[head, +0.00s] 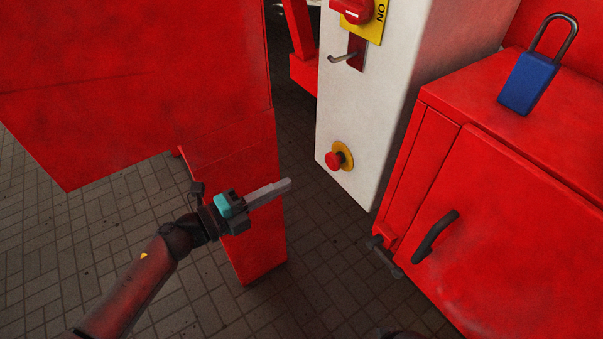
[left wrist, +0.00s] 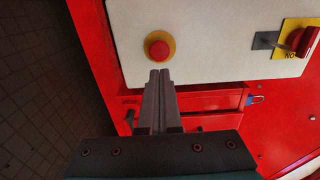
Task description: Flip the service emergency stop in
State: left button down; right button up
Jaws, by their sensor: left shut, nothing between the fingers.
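The emergency stop is a red mushroom button (head: 334,160) on a yellow round plate, low on the front of a white control box (head: 362,110). It also shows in the left wrist view (left wrist: 158,49), just beyond my fingertips. My left gripper (head: 288,184) is shut and empty, pointing at the button from the left in the head view. In the left wrist view its closed fingers (left wrist: 160,74) end just below the button's yellow plate; whether they touch cannot be told, though the head view shows a gap. My right gripper is not in view.
A red rotary switch (head: 352,9) on a yellow plate and a small lever (head: 343,57) sit higher on the box. A red cabinet (head: 500,220) with a dark handle stands at right, a blue padlock (head: 530,82) on top. A red machine body (head: 140,80) stands at left.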

pick_arm(q)
jog(key=v, duration=0.4)
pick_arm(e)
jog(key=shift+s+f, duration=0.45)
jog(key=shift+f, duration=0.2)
pick_arm(q)
jog(key=shift+a+f, duration=0.1)
jog(key=s+a+f+n+y+p, duration=0.3)
jog(key=a+f+n+y, duration=0.3)
jog(key=f+n, duration=0.35)
jog(key=s+a+f+n+y+p, duration=0.25)
jog(key=a+f+n+y, duration=0.45)
jog(key=f, duration=0.4)
jog(key=s+f+n+g+y+p, duration=0.1)
jog(key=s+f+n+g, duration=0.3)
jog(key=s, duration=0.9)
jog(key=s+a+f+n+g+y+p, duration=0.1)
jog(key=s+f+n+g, duration=0.3)
jog(key=s+f, duration=0.5)
jog(key=s+n, duration=0.2)
jog(key=s, duration=0.2)
jog(key=shift+s, duration=0.3)
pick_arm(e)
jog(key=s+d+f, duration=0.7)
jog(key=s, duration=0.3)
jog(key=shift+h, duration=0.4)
